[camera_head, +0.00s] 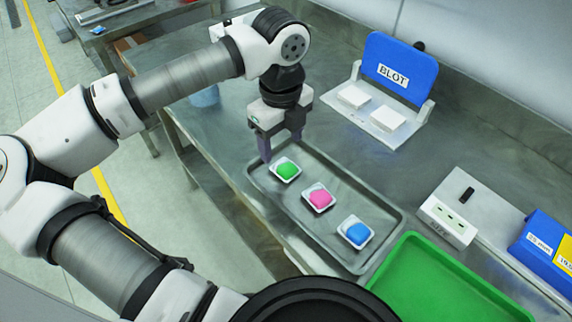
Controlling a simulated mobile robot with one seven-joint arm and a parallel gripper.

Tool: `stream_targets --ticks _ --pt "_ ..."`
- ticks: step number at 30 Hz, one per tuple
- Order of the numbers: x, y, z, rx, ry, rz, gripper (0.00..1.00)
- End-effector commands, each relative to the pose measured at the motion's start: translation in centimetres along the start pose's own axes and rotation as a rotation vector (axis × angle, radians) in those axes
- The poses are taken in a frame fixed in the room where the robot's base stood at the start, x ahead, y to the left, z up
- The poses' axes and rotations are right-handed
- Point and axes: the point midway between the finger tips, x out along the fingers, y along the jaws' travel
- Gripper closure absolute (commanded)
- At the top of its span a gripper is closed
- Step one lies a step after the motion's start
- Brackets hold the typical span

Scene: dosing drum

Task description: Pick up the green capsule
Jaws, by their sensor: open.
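The green capsule (287,170) lies in a small white dish (277,177) at the far left end of a grey metal tray (330,262). My gripper (282,150) points down just above and behind the green capsule, at the tray's far left corner. Its dark fingers are apart, and I see nothing held between them. One finger shows left of the dish. Whether the fingertips touch the tray or dish is hard to tell from this angle.
A pink capsule (319,197) and a blue capsule (357,234) sit in their own white dishes along the tray. A green bin (385,285) stands at the front right. A blue stand marked BLOT (400,62) with white pads is at the back. The bench between tray and stand is clear.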

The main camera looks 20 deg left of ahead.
Motion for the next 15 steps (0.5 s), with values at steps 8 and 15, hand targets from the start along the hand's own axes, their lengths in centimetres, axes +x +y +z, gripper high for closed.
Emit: stream_targets --ticks 8,15 --pt "2.1 -0.1 -0.1 0.003 0.004 -0.002 0.36" --pt "5.6 -0.2 -0.1 0.003 0.005 -0.002 0.36"
